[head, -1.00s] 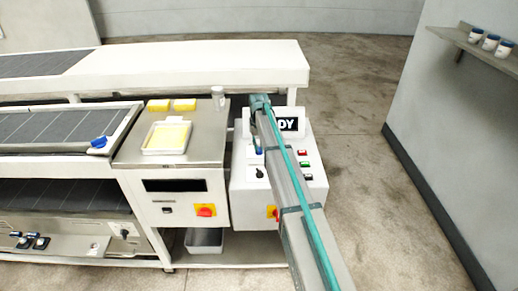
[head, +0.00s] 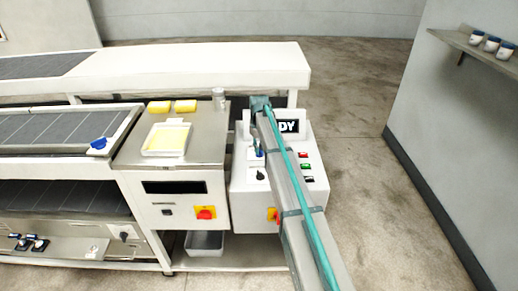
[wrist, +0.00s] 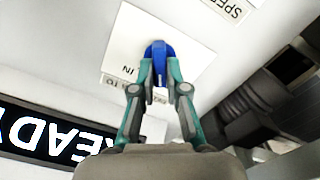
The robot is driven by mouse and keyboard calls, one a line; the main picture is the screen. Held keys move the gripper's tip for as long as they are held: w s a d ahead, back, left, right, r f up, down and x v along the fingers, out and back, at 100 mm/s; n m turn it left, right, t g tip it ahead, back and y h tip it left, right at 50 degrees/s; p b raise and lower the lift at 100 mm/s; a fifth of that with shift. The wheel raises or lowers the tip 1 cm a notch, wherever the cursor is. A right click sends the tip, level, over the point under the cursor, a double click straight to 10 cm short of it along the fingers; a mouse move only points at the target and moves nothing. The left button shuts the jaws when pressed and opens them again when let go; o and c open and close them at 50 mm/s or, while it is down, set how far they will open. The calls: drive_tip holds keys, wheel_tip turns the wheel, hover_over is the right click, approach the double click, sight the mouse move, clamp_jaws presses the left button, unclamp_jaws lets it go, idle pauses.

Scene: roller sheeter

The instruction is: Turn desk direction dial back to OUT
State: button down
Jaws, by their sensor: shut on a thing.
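The blue direction dial (wrist: 159,50) sits on a white label plate (wrist: 122,50) on the sloped white control box. The word IN shows on the plate to the left of the dial, upside down in the wrist view. Other lettering is partly hidden behind the fingers. My gripper (wrist: 160,78) is shut on the dial, one finger on each side of it. In the head view the dial (head: 260,153) is a small blue spot beside my arm, and the arm hides part of the box (head: 300,190).
A lit READY display (wrist: 55,135) stands close to my gripper. A black knob (head: 261,174), several coloured buttons (head: 306,166) and a red-yellow switch (head: 272,214) share the box. A steel table with a white tray (head: 150,152) lies to the left. Floor at right is clear.

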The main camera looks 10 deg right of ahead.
drive_tip(key=c, duration=1.2)
unclamp_jaws()
wheel_tip(320, 180, up, 12)
